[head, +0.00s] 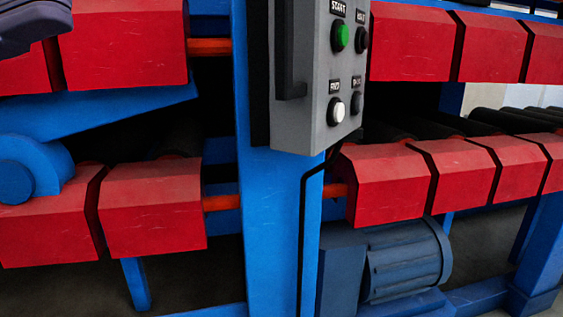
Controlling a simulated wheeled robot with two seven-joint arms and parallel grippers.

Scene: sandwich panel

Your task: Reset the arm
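A grey control box (310,75) is mounted on a blue upright post (275,220) near the middle of the head view. Its tilted front has a green button (340,38) under a START label and a white button (336,112) lower down. Two dark knobs or buttons sit to their right, and a dark handle is on the box's left side. A dark, rounded part of what looks like my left arm shows in the top left corner, apart from the box in the picture. No fingertips of my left gripper show. My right gripper does not show.
Red conveyor guards (152,205) line both sides of the post in two tiers, with dark rollers behind. A blue motor (405,262) sits low at right. A black cable (303,230) runs down the post. The space before the right-hand guards looks clear.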

